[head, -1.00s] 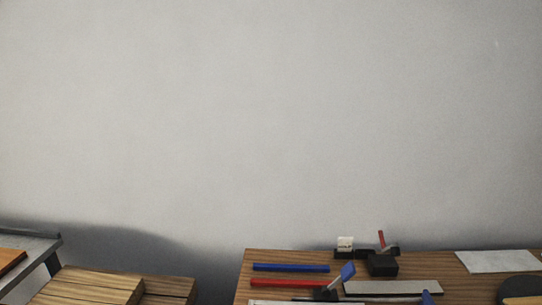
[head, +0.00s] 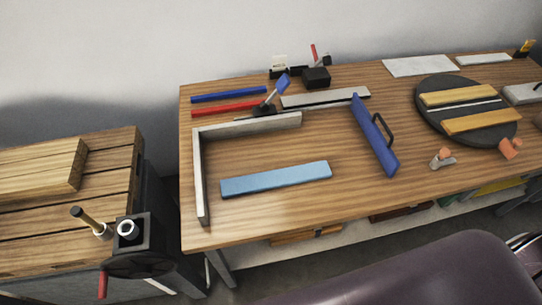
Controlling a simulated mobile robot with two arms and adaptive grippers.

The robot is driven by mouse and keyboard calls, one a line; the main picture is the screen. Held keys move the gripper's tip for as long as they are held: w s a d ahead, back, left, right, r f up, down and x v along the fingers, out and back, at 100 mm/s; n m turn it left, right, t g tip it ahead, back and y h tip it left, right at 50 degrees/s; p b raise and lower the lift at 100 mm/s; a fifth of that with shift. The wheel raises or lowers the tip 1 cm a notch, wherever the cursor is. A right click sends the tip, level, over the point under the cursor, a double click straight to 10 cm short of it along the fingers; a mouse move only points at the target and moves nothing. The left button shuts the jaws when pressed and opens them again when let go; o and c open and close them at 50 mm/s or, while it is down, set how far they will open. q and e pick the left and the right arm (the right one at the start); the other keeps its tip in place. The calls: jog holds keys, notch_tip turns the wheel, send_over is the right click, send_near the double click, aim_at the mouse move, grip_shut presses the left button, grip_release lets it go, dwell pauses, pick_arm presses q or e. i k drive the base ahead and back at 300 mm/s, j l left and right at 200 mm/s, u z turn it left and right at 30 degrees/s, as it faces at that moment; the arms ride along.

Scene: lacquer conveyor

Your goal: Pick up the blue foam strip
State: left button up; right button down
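The blue foam strip (head: 276,179) is a light blue flat bar lying on the wooden table (head: 300,215) in the head view. It lies inside the corner of a grey L-shaped frame (head: 199,170), apart from both of its arms. It is fully visible, with nothing on top of it. Neither of my grippers shows in the head view.
A darker blue bar with a black handle (head: 372,135) lies right of the strip. Thin blue (head: 228,95) and red (head: 226,109) bars lie behind the frame. A round dark plate (head: 428,118) holds wooden bars. A purple seat (head: 420,275) stands in front of the table.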

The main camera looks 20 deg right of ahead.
aim_at(305, 173)
jog(key=k+j+z, duration=0.1)
jog(key=z, duration=0.3)
jog(key=k+z, duration=0.15)
jog(key=z, duration=0.25)
jog(key=k+j+z, duration=0.1)
jog(key=z, duration=0.3)
jog(key=k+z, duration=0.15)
jog(key=z, duration=0.25)
jog(key=k+l, duration=0.15)
jog(key=k, duration=0.15)
